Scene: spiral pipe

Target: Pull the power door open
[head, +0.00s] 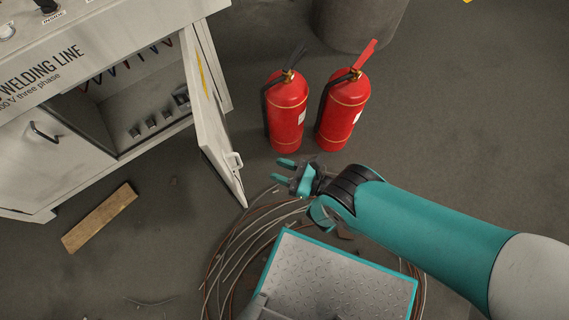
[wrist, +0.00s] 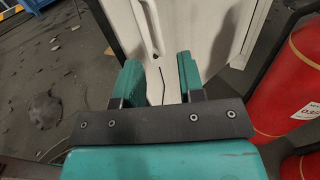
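The power door (head: 208,118) is the white door on the right of the welding line cabinet. It stands swung out, and the compartment behind it is exposed. A small light handle (head: 235,161) sits near the door's free edge. My gripper (head: 281,171) is to the right of the handle, apart from it, with its teal fingers spread and nothing between them. In the wrist view my gripper (wrist: 158,72) is also open, and the white door (wrist: 205,30) shows beyond the fingertips.
Two red fire extinguishers (head: 287,112) (head: 342,112) stand just behind my gripper. Coiled cable (head: 228,262) lies on the floor around my base. A wooden plank (head: 99,217) lies before the cabinet's closed left door (head: 50,155). A grey drum (head: 358,20) stands at the back.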

